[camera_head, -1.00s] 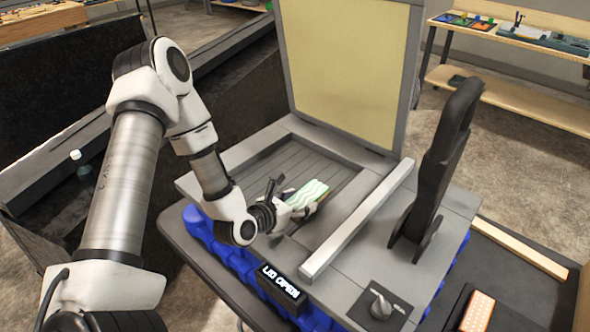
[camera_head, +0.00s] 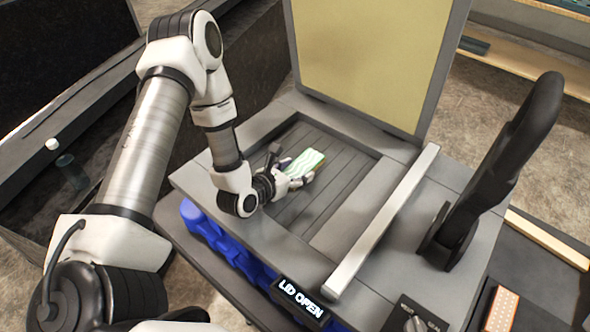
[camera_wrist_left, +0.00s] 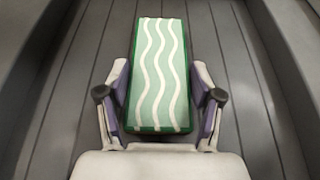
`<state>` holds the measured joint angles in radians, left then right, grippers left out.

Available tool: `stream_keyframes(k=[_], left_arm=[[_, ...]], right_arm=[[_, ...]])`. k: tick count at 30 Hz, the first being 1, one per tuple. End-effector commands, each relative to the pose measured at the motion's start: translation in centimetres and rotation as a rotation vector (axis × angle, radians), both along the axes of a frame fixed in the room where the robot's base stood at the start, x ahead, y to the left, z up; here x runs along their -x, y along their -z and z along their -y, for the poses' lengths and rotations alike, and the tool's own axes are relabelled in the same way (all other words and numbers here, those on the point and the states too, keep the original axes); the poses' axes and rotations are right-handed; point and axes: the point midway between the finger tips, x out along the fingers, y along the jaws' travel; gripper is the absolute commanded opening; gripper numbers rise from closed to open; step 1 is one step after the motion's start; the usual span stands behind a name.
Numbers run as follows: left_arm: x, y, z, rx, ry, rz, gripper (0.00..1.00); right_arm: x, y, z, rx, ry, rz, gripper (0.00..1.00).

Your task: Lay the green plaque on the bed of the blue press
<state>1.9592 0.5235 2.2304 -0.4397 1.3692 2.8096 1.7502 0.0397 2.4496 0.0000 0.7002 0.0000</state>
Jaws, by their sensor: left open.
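The green plaque (camera_head: 304,163) has white wavy lines and a darker green edge. It lies over the slatted grey bed (camera_head: 335,200) of the blue press (camera_head: 222,238), whose lid (camera_head: 365,60) stands raised. In the left wrist view the plaque (camera_wrist_left: 158,75) lies lengthwise between the fingers of my left gripper (camera_wrist_left: 160,108). The fingers are open, with a narrow gap on each side of the plaque. In the head view my left gripper (camera_head: 297,178) is low over the bed at the plaque's near end. My right gripper is out of view.
The press display (camera_head: 300,299) reads "LID OPEN". A light metal bar (camera_head: 382,222) runs along the right of the bed. A tall black part (camera_head: 500,175) stands to its right. An orange perforated block (camera_head: 501,310) lies at lower right. The bed's right part is bare.

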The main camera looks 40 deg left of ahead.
Motion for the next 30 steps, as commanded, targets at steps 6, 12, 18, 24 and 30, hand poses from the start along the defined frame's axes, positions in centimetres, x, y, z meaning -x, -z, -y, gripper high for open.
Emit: stream_keyframes(k=[6,12,18,24,30], left_arm=[[0.0,0.0,0.0,0.0,0.0,0.0,0.87],[0.2,-0.1,-0.1,0.0,-0.002,0.0,0.87],[3.2,-1.2,-0.4,0.007,-0.006,-0.001,0.87],[7.6,-3.2,-0.8,0.008,-0.009,-0.002,0.87],[10.3,-5.0,-0.8,0.0,0.0,-0.004,0.87]], right_arm=[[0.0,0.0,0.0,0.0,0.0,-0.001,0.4],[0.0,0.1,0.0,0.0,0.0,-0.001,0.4],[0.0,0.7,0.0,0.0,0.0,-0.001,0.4],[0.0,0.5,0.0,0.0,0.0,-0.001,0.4],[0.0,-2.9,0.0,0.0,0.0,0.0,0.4]])
